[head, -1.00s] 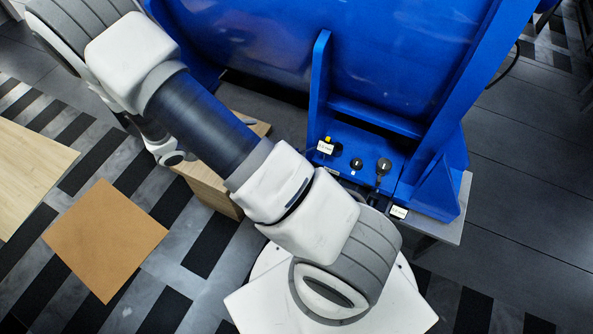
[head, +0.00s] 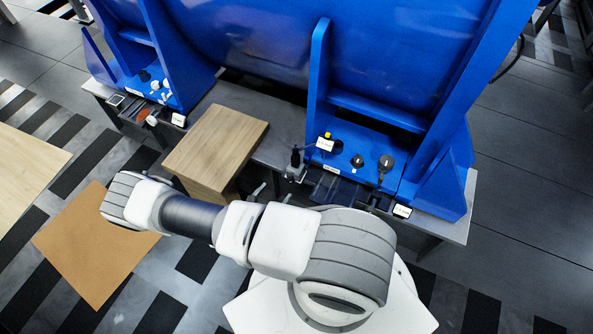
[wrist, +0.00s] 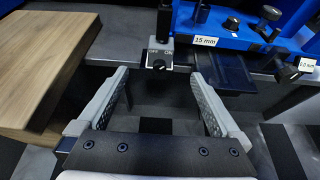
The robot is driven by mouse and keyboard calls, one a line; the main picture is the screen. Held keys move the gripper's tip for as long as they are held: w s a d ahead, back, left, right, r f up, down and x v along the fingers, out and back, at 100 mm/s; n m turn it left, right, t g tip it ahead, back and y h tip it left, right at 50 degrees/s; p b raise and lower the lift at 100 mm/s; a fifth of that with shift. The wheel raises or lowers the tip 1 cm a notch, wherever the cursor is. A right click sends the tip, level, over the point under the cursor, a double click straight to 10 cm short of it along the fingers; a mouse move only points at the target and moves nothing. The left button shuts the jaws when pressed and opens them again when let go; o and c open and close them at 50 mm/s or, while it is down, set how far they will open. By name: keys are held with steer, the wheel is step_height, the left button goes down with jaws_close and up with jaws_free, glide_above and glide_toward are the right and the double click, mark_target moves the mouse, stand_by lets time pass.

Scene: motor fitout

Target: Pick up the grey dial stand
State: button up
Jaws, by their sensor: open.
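The grey dial stand (head: 296,170) stands upright at the front of the grey bench, just left of the right blue motor foot. In the wrist view the stand (wrist: 168,58) shows a small base marked OFF and ON, with a black knob and a dark post cut off by the top edge. My gripper (wrist: 158,76) is open and empty. Its fingertips point at the stand's base, one to each side in the picture, with the base slightly beyond them. In the head view my gripper (head: 274,189) is just short of the bench edge, partly hidden by my arm.
A wooden block (head: 220,145) is close on the left of the stand. The blue motor (head: 410,70) rises behind. A dark tray (wrist: 220,72) and a "15 mm" label (wrist: 204,41) are close on the right. Bolts and knobs sit on the blue foot.

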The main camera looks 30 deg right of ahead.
mark_target(293, 172)
steer(key=b+x, duration=0.3)
steer(key=x, duration=0.8)
steer(key=shift+f, duration=0.2)
steer(key=shift+b+x, duration=1.3)
steer(key=shift+x, duration=1.7)
steer(key=shift+s+r, duration=0.1)
jaws_close()
steer(key=shift+r, duration=0.1)
